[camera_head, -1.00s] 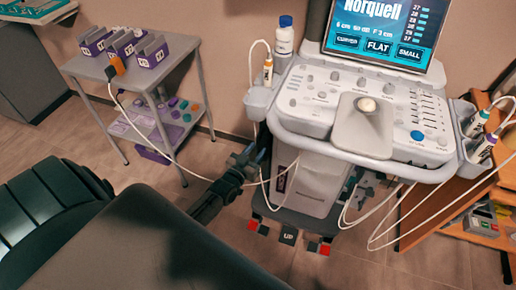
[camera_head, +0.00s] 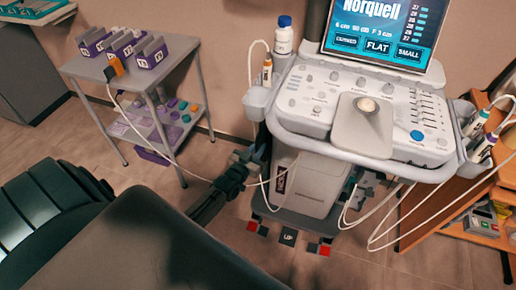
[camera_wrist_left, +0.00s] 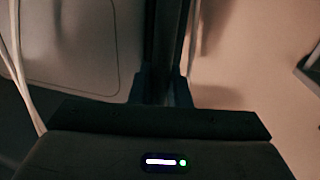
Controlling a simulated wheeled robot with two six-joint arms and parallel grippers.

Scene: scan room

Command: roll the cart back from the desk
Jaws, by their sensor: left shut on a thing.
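The cart (camera_head: 320,185) is a white ultrasound machine with a keyed console, a lit screen and a curved front rail. It stands upright with its right end close to the wooden desk (camera_head: 440,212). My left gripper (camera_head: 256,160) is low at the cart's left side, below the console. In the left wrist view the left gripper (camera_wrist_left: 166,88) is shut on a dark upright bar (camera_wrist_left: 168,40) beside the cart's pale side panel (camera_wrist_left: 75,45). The head view hides most of this grip. My right gripper is out of view.
A grey side table (camera_head: 100,66) with purple boxes stands at the left. A white cable runs from it across to the cart. Probe cables hang in loops under the console. Floor shows in front of the cart.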

